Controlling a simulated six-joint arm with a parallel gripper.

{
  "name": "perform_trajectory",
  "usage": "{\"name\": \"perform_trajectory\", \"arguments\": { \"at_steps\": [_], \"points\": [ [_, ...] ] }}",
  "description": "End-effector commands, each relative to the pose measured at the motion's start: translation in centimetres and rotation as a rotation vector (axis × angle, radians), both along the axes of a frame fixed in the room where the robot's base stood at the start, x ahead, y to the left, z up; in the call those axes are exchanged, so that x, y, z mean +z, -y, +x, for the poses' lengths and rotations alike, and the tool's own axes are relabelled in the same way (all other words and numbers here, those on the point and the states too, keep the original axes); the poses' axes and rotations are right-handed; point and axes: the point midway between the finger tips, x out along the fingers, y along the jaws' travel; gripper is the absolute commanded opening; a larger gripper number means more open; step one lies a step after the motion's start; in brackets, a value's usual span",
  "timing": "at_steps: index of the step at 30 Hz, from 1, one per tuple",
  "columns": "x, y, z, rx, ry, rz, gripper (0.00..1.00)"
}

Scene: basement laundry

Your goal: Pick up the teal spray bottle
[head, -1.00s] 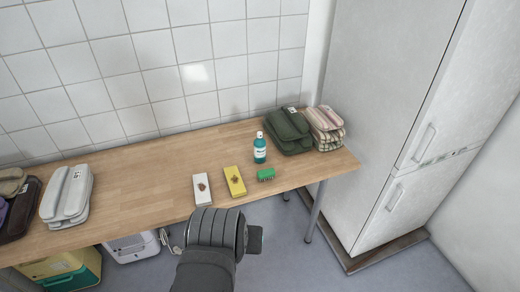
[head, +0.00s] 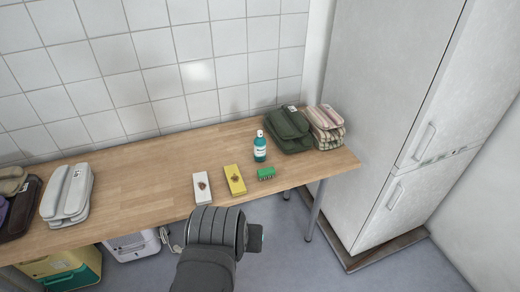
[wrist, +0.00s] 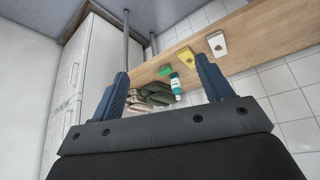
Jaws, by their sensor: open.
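The teal spray bottle (head: 260,149) stands upright on the wooden table (head: 130,170), near its right end. It has a white label and a pale top. In the wrist view the teal bottle (wrist: 175,84) shows upside down, between the two blue fingers. My gripper (wrist: 163,85) is open and empty, with its fingers wide apart. In the head view my arm is in front of the table's front edge, and the fingers are mostly hidden behind the wrist. The gripper is apart from the bottle.
A green brush-like block (head: 266,174), a yellow box (head: 235,180) and a white box (head: 202,187) lie in front of the bottle. Dark green folded cloth (head: 289,130) and striped cloth (head: 325,127) lie to its right. A tall fridge (head: 385,110) stands beyond the table's right end.

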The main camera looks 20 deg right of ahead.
Motion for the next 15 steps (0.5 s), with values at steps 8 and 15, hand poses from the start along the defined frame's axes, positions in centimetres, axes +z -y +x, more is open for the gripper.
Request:
{"name": "perform_trajectory", "arguments": {
  "at_steps": [8, 15],
  "points": [
    [3.6, 1.7, 3.6, 0.096, 0.015, -0.065, 0.72],
    [10.9, 6.2, 12.4, 0.318, 0.047, -0.240, 0.72]
  ]
}}
